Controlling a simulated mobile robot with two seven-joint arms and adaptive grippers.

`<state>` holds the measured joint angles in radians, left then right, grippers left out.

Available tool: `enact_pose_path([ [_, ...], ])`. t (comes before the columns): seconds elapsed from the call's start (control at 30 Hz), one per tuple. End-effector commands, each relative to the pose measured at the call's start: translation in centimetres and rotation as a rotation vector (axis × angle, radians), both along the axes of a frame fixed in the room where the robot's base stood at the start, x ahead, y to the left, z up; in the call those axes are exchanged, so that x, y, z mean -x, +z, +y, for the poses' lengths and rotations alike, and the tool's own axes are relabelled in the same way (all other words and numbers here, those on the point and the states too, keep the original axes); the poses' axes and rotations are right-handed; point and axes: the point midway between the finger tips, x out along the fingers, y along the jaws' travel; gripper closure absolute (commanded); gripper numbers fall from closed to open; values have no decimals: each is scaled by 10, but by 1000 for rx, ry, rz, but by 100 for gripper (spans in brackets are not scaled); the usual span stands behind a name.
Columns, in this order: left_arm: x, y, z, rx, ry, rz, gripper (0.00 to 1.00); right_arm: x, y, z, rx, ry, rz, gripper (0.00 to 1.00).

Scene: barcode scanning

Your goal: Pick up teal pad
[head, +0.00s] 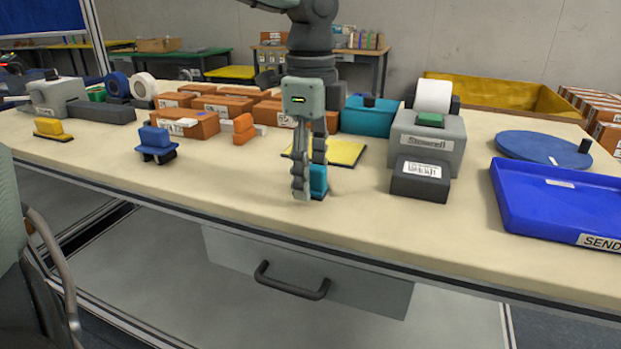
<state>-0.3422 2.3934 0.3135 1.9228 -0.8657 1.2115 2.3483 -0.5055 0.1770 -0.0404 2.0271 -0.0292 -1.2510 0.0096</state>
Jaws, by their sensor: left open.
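The teal pad (319,179) is a small teal block on the tabletop near the front edge, in the middle of the head view. My left gripper (308,190) points down at it, with its fingertips low near the table. The fingers hide the left part of the pad. The gripper is open; I cannot tell whether a finger touches the pad. My right gripper is not in view.
A yellow sheet (343,152) lies just behind the pad. A grey label printer (428,140) with a dark block in front stands to the right, and a blue tray (560,208) beyond it. Blue (156,143), orange (243,129) and yellow (52,128) pads stand left.

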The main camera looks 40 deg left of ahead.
Motion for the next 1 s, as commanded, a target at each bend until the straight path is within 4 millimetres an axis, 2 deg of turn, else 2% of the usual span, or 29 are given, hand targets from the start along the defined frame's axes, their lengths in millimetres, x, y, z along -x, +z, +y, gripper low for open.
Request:
enact_pose_path([
  [0.23, 0, -2, 0, 0, 0, -1, 48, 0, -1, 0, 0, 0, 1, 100],
  [0.6, 0, -2, 0, 0, 0, -1, 94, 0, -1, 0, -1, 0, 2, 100],
  [0.67, 0, -2, 0, 0, 0, -1, 100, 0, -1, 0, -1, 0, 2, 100],
  [1.0, -1, 2, 0, -1, 0, -3, 100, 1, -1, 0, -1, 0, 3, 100],
])
